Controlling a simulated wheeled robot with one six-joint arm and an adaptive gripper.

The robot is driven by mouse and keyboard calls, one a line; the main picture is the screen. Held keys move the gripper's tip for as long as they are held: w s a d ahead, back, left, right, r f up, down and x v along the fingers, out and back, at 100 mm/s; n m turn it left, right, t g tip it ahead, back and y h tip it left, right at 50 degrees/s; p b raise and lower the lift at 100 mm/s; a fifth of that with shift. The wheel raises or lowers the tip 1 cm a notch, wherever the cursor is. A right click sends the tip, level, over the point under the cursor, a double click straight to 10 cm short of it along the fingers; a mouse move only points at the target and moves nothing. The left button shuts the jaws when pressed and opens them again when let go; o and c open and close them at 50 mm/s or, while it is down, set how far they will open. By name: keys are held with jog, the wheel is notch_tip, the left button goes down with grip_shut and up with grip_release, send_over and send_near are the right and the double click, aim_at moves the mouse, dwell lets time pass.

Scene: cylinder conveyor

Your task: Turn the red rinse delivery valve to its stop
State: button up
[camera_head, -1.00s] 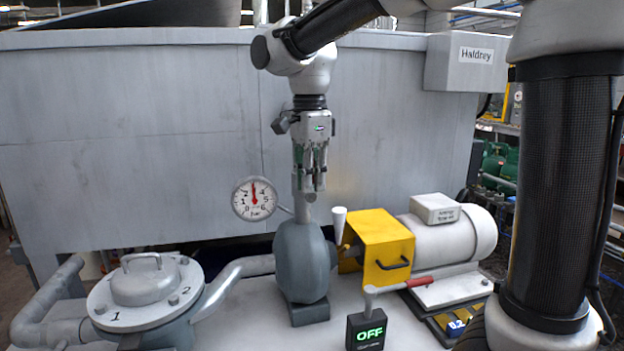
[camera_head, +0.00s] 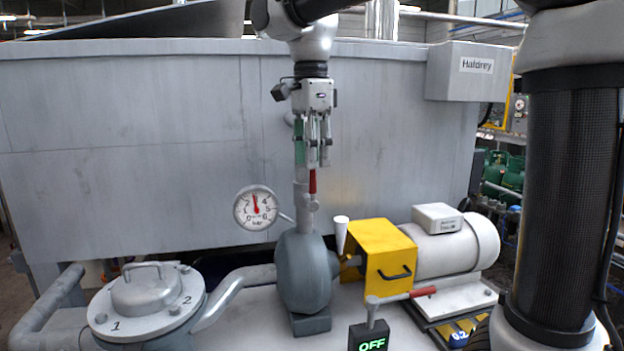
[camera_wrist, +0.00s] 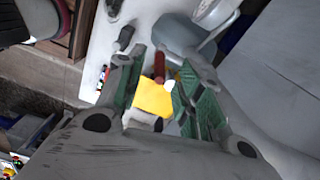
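The red valve handle (camera_head: 313,181) stands upright on the grey pipe above the pump. In the wrist view a red handle (camera_wrist: 159,66) shows between the fingers, beyond the tips. My gripper (camera_head: 318,164) is above the valve with its fingers pointing down, their tips just above the handle's top in the picture. Contact is not clear. In the wrist view the green-padded fingers of my gripper (camera_wrist: 153,102) are spread apart with nothing held between them.
A pressure gauge (camera_head: 257,208) is left of the valve, close to the pipe. The grey pump (camera_head: 303,270) is below. A yellow guard (camera_head: 380,258) and motor (camera_head: 460,248) stand right. A red-gripped lever (camera_head: 422,291) is above the OFF box (camera_head: 369,337). The tank wall (camera_head: 130,150) is behind.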

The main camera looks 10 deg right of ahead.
notch_tip(320, 180, up, 4)
jog(key=shift+r, duration=0.25)
